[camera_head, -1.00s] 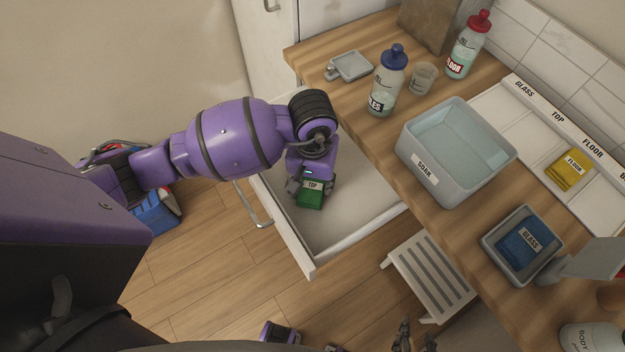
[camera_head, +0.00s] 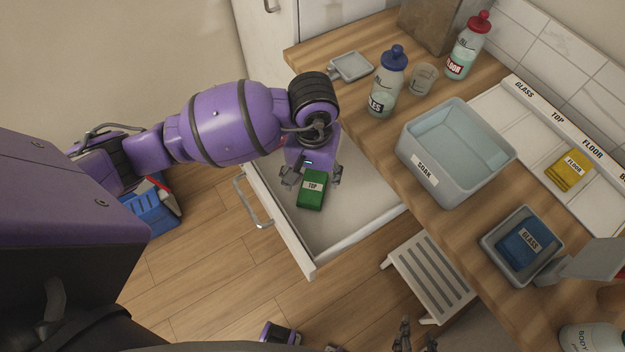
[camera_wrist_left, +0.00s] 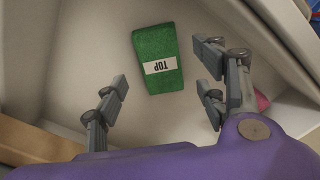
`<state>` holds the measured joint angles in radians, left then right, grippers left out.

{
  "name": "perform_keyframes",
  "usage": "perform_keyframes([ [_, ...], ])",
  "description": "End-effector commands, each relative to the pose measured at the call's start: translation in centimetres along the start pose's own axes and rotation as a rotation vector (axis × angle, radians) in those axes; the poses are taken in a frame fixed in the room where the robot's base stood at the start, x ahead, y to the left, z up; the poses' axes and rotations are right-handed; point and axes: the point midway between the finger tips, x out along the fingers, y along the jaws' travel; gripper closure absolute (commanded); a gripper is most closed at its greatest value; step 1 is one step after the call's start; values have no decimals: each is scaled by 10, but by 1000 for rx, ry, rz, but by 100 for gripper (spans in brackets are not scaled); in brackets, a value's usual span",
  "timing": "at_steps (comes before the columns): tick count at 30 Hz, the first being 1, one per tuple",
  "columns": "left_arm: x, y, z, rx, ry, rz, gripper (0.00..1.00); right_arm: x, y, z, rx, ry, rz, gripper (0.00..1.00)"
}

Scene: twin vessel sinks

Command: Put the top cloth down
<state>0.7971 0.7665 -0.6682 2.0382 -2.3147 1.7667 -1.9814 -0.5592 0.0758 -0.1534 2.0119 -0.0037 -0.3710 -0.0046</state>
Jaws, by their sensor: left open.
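The green top cloth (camera_head: 312,192), labelled TOP, lies folded on the floor of the open white drawer (camera_head: 345,243). In the left wrist view the whole green cloth (camera_wrist_left: 158,52) shows beyond the fingertips, with space around it. My left gripper (camera_head: 314,176) is open and empty, just above the cloth's far end, with its fingers spread on either side and apart from it. Dark fingers of my right gripper (camera_head: 415,340) show at the bottom edge of the head view; most of it is cut off.
The wooden counter (camera_head: 390,155) overhangs the drawer's right side. It holds a SOAK basin (camera_head: 455,150), bottles, a tray with the blue GLASS cloth (camera_head: 523,245) and a yellow FLOOR cloth (camera_head: 569,170). A blue crate (camera_head: 152,210) and a slatted stool (camera_head: 430,275) stand on the floor.

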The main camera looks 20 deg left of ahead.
Motion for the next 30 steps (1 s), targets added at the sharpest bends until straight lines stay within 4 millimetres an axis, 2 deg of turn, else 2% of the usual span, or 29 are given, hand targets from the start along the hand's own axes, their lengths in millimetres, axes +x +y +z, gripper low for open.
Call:
perform_keyframes([
  [1,-14,0,-2,1,6,0,35,0,0,0,0,0,0,60],
  [6,-50,0,-2,1,5,0,35,0,0,0,0,0,0,60],
  [12,-76,0,-1,0,2,0,35,0,0,0,0,-1,0,60],
  [17,-83,0,0,-1,-1,-1,35,0,0,0,0,-1,0,60],
  [30,-83,0,0,0,0,0,35,0,0,1,0,-3,0,60],
])
